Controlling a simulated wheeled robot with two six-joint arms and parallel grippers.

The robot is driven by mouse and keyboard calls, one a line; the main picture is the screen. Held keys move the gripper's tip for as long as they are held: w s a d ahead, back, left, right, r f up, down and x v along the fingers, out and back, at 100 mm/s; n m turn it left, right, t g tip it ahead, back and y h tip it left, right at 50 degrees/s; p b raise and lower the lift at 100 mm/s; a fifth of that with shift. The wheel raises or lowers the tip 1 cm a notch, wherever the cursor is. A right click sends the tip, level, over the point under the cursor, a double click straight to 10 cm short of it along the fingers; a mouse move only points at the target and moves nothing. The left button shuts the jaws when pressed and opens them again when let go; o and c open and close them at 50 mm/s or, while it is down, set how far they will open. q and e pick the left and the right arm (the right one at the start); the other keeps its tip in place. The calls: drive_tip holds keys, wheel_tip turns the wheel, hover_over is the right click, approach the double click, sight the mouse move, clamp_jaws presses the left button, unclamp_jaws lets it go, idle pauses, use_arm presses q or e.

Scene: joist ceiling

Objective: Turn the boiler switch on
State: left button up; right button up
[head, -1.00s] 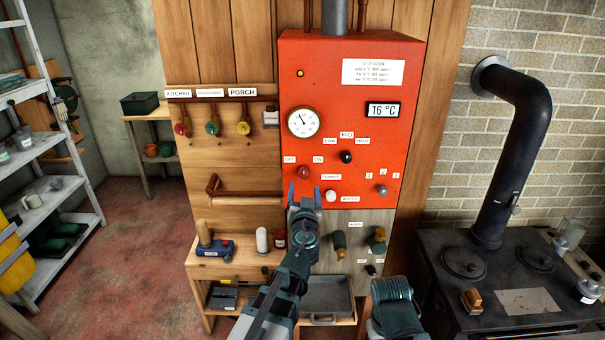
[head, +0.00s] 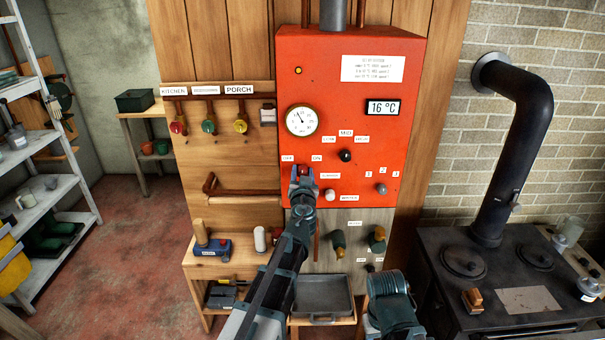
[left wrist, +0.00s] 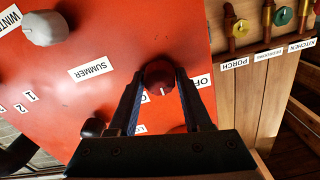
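The boiler is a red box (head: 375,135) on the wood-panelled wall. Its switch is a small dark red knob between OFF and ON labels. In the head view my left gripper (head: 303,175) is at this knob and mostly covers it. In the left wrist view the knob (left wrist: 160,75) sits between the two fingertips of my left gripper (left wrist: 161,85). The fingers stand apart, one on each side; I cannot tell whether they touch it. A small white mark shows on the knob. Part of my right arm shows at the bottom; its gripper is not visible.
A black knob (head: 345,156), a white knob (head: 330,195) and a grey knob (head: 381,188) are near on the boiler face. A round gauge (head: 301,121) is above. A wooden bench (head: 215,262) stands below left, a black stove (head: 500,275) at right.

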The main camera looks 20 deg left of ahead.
use_arm(q)
clamp_jaws()
drive_tip(key=m, duration=0.4)
drive_tip(key=shift+d, duration=0.1)
drive_tip(key=m, duration=0.4)
drive_tip(key=shift+f+m, duration=0.1)
drive_tip(key=shift+m, duration=0.2)
drive_tip(key=m, duration=0.4)
drive_tip(key=shift+m, duration=0.3)
drive_tip(key=shift+f+m, duration=0.1)
drive_tip(key=shift+m, duration=2.2)
drive_tip(key=shift+d, duration=0.1)
